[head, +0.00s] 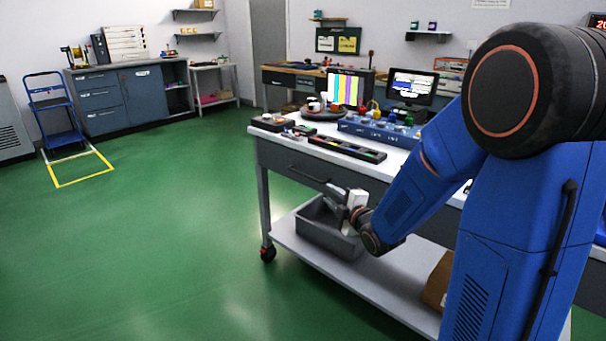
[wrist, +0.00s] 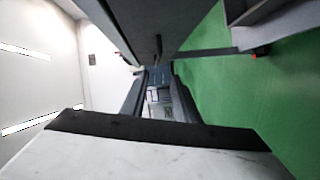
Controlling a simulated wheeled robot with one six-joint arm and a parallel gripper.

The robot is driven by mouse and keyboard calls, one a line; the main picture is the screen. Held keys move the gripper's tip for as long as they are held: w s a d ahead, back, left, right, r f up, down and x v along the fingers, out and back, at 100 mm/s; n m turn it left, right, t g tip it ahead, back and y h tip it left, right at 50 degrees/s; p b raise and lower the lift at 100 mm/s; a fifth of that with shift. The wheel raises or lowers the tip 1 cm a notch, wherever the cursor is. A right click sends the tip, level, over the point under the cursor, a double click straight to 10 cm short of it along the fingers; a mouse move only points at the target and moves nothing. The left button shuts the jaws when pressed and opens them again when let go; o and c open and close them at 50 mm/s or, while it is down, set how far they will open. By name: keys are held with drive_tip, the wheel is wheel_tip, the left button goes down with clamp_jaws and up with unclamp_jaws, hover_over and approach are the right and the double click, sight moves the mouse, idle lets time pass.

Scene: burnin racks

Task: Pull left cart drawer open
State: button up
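The cart's left drawer (head: 296,166) has a dark grey front under the white top, and it looks flush with the cart frame. Its dark bar handle (head: 308,177) runs across the front. My gripper (head: 336,192) is at the handle's right end in the head view; whether it touches the handle is unclear. In the wrist view my gripper (wrist: 159,72) has its two dark fingers apart, with distant background visible between them. A dark grey cart surface (wrist: 175,22) fills the top of that view. My arm hides the cart's right part.
A grey bin (head: 318,232) stands on the cart's lower shelf (head: 300,258), below my gripper. A cardboard box (head: 437,283) is farther right. Trays and a blue rack (head: 380,134) stand on the cart top. The green floor (head: 150,240) left of the cart is clear.

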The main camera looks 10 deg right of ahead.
sight(305, 175)
drive_tip(key=shift+n, duration=0.3)
drive_tip(key=x, duration=1.8)
drive_tip(key=shift+w+a+r, duration=0.15)
drive_tip(key=shift+a+r, duration=0.15)
drive_tip(key=shift+c, duration=0.7)
clamp_jaws()
